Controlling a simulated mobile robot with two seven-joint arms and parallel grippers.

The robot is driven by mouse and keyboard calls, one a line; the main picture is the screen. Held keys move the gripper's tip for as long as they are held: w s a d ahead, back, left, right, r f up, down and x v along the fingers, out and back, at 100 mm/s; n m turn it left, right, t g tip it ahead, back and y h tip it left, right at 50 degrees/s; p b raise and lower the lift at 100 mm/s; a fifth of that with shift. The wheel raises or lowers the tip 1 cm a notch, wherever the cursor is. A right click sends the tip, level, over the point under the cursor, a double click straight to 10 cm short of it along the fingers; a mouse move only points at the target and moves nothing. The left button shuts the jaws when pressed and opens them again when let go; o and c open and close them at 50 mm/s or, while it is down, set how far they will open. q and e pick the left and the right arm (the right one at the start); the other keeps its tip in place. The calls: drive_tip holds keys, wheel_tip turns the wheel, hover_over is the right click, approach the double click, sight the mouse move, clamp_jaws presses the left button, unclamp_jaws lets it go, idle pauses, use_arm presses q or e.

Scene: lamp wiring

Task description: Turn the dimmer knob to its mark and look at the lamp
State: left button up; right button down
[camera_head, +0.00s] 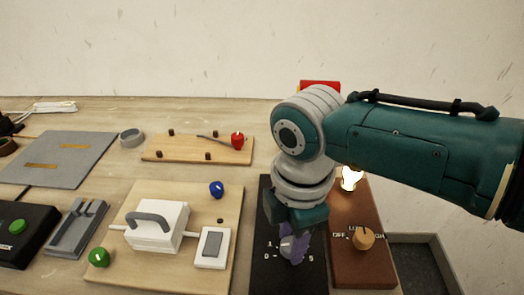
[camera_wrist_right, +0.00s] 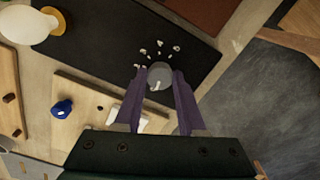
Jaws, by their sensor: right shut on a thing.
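The dimmer knob (camera_wrist_right: 160,72) is a light grey round knob with a white pointer line, on a black panel (camera_head: 285,280) with white scale marks. My right gripper (camera_head: 295,250) reaches down over the panel, its purple fingers shut on the knob, one on each side. The fingers partly hide the knob in the head view. In the right wrist view the right gripper (camera_wrist_right: 158,85) shows with the knob between its fingertips. The lamp bulb (camera_head: 350,180) glows warm white behind my right wrist and also shows in the wrist view (camera_wrist_right: 25,25). My left gripper is out of view.
A brown board (camera_head: 360,270) with an orange knob (camera_head: 363,239) stands right of the panel. To the left, a wooden board (camera_head: 180,275) carries a white handled block (camera_head: 157,226), a switch (camera_head: 212,248) and blue and green knobs.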

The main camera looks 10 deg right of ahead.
sight(290, 244)
idle(0.4)
drive_tip(key=c, duration=0.5)
unclamp_jaws()
wheel_tip(290, 244, up, 9)
drive_tip(key=shift+f+p, duration=0.2)
drive_tip(key=shift+p, duration=1)
drive_tip(key=shift+r, duration=0.65)
